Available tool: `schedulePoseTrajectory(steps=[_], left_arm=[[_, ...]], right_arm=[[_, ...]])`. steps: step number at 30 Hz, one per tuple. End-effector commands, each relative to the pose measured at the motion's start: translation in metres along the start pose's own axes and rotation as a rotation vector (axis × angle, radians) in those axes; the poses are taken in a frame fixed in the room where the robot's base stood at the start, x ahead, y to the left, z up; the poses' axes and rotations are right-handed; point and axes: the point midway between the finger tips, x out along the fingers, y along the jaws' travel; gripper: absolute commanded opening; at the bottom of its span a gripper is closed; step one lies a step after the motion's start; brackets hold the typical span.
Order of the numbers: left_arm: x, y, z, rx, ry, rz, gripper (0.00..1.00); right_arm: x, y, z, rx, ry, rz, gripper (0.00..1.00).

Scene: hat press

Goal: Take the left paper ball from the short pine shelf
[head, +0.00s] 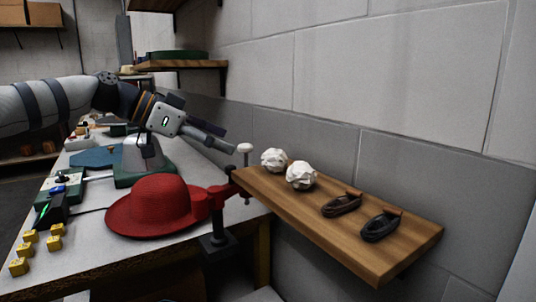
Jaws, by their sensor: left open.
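The short pine shelf (345,235) is fixed to the grey block wall on the right. Two crumpled white paper balls lie side by side near its far left end. The left paper ball (272,159) is slightly farther back than the right paper ball (301,176), which stands close in front of it. My left gripper (230,138) comes in from the left above the workbench, with its fingers pointing right towards the left ball. It is open and empty, and apart from both balls. My right gripper is not in view.
A white-topped knob (245,148) stands between my left fingertips and the shelf. A red hat (158,205) sits on the workbench (150,255), beside a red clamp-like part. Two dark cord bundles (341,204) (381,225) lie on the shelf's near half.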

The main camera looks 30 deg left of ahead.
Motion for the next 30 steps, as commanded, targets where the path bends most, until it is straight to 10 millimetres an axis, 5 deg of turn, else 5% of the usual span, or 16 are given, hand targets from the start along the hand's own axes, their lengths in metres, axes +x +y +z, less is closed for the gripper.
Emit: schedulePoseTrajectory(steps=[7, 18, 27, 30], left_arm=[[0.054, -0.001, 0.007, -0.005, -0.013, 0.008, 0.72], [0.112, -0.003, -0.005, -0.003, -0.008, 0.003, 0.72], [0.12, -0.002, -0.011, 0.001, 0.001, -0.001, 0.72], [0.12, -0.002, -0.011, 0.001, 0.001, -0.001, 0.56]], right_arm=[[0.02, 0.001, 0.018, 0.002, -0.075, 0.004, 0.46], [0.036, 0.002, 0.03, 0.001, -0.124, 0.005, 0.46], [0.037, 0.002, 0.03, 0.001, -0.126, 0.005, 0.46], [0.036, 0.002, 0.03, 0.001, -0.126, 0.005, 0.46]])
